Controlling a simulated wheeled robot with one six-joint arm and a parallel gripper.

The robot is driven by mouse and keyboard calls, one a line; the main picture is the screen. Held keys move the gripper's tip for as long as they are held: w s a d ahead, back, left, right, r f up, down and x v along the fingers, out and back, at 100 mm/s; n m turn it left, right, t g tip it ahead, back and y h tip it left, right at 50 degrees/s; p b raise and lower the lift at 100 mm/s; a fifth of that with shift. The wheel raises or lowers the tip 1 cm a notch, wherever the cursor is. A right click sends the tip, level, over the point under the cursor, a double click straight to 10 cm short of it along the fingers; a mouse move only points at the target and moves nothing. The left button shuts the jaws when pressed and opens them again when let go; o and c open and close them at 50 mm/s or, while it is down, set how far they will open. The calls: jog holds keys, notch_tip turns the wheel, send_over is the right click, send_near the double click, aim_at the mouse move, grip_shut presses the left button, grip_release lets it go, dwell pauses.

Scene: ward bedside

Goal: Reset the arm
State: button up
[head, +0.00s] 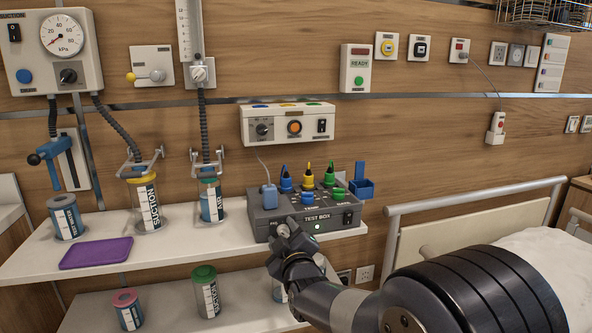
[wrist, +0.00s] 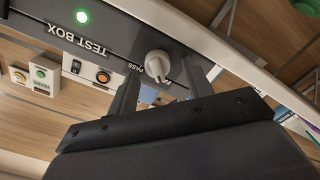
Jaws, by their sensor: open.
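My gripper (head: 290,232) is in front of the left part of the grey test box (head: 333,223), which stands on the upper shelf. In the wrist view my gripper (wrist: 161,72) is open, with one finger on each side of a pale rotary knob (wrist: 157,65) on the box's front. I cannot tell whether either finger touches the knob. Lettering reading "PASS" is beside the knob. A green light (wrist: 81,17) on the box is lit. In the head view my gripper covers most of the knob's area.
The white shelf (head: 30,268) also carries a purple tray (head: 97,252) and several labelled canisters. A blue holder (head: 361,187) is at the box's right. A bed with a rail (head: 470,194) stands at the right. A control panel (head: 287,123) is on the wall above.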

jog(key=shift+s, duration=0.15)
jog(key=v, duration=1.1)
jog(key=x, duration=1.1)
jog(key=shift+w+r, duration=0.1)
jog(key=shift+w, duration=0.15)
jog(key=shift+s+r+m+p, duration=0.1)
jog(key=shift+m+p, duration=0.65)
jog(key=shift+m, duration=0.05)
jog(key=m+p, duration=0.2)
jog(key=m, duration=0.1)
jog(key=shift+d+r, duration=0.1)
jog(key=shift+d, duration=0.05)
jog(key=m+p, duration=0.4)
jog(key=p, duration=0.1)
jog(key=shift+d, duration=0.15)
jog(key=b+v, duration=0.1)
jog(key=v, duration=0.9)
jog(key=shift+s, duration=0.35)
jog(key=shift+d, duration=0.1)
